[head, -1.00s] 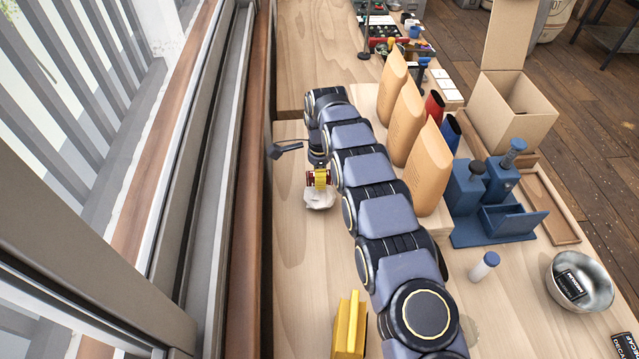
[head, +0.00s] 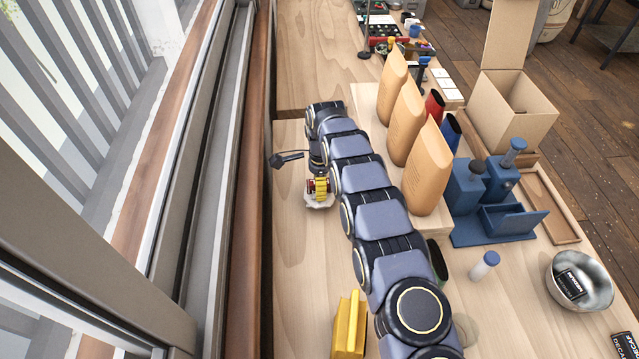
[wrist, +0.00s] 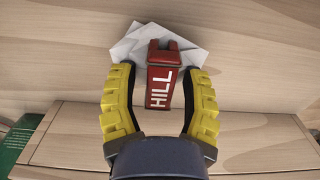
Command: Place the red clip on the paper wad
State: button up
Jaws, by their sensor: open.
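The red clip (wrist: 161,76), marked with white "HILL" lettering, lies between the yellow fingers of my gripper (wrist: 160,92) in the wrist view. Gaps show on both sides of it, so the fingers are apart from it. Its upper part overlaps the white paper wad (wrist: 122,49), which looks like crumpled paper on the wooden surface; the clip seems to rest on it. In the head view my gripper (head: 319,188) is low over the paper wad (head: 320,204), and a bit of red clip (head: 311,185) shows beside the yellow fingers. My gripper is open.
A yellow object (head: 349,328) stands at the front. The window ledge (head: 250,220) borders the left.

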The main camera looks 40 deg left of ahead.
notch_tip(320, 180, up, 12)
dwell(0.5)
